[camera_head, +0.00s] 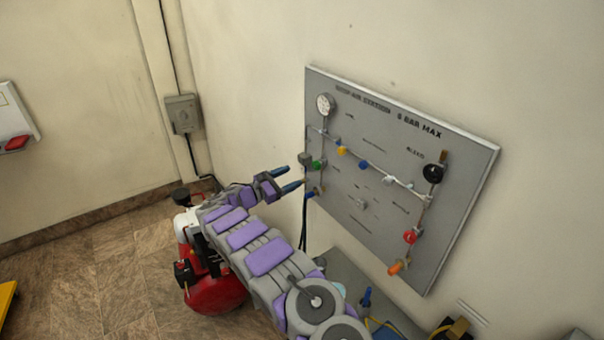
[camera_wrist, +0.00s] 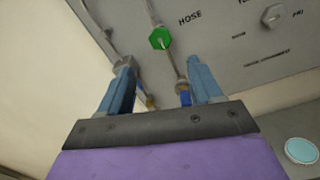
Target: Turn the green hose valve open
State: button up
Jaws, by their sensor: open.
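The green hose valve (camera_head: 317,164) is a small green knob on the left side of the grey wall panel, below the gauge. In the wrist view the green knob (camera_wrist: 160,38) sits beyond the fingertips, near the word HOSE. My gripper (camera_head: 290,180) is to the left of the valve in the head view. Its two blue fingers (camera_wrist: 151,82) are apart, with nothing held between them. A thin pipe and a brass fitting show between and behind the fingers. The fingertips appear apart from the green knob.
The grey panel (camera_head: 400,235) also carries a gauge (camera_head: 325,104), a black knob (camera_head: 433,173), a red knob (camera_head: 410,237) and an orange handle (camera_head: 397,267). A red compressor tank (camera_head: 215,295) stands below my arm. A grey ledge with blue and yellow hoses lies below the panel.

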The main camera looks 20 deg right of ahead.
jog(key=v, duration=0.7)
jog(key=shift+a, duration=0.25)
jog(key=s+d+r+m+g+y+b, duration=0.2)
jog(key=s+d+r+m+g+b, duration=0.15)
jog(key=s+d+r, duration=0.4)
jog(key=s+d+m+g+y+b, duration=0.1)
jog(key=s+d+m+g+y, duration=0.15)
jog(key=s, duration=0.65)
jog(key=s+d+m+g+y+b, duration=0.1)
jog(key=s+d+m+y, duration=0.15)
jog(key=s, duration=0.65)
jog(key=s+a+f+m+y+b, duration=0.2)
jog(key=s+a, duration=0.3)
jog(key=s, duration=0.6)
jog(key=s+a+f+m+y+b, duration=0.2)
jog(key=s+a+f+m+y, duration=0.2)
jog(key=s, duration=0.6)
jog(key=s+a+f+m+y+b, duration=0.2)
jog(key=s+a+f+m+y, duration=0.1)
jog(key=s+a, duration=0.5)
jog(key=s+f+y, duration=0.1)
jog(key=s, duration=0.2)
jog(key=shift+s+m+t, duration=0.3)
jog(key=shift+s+m, duration=0.05)
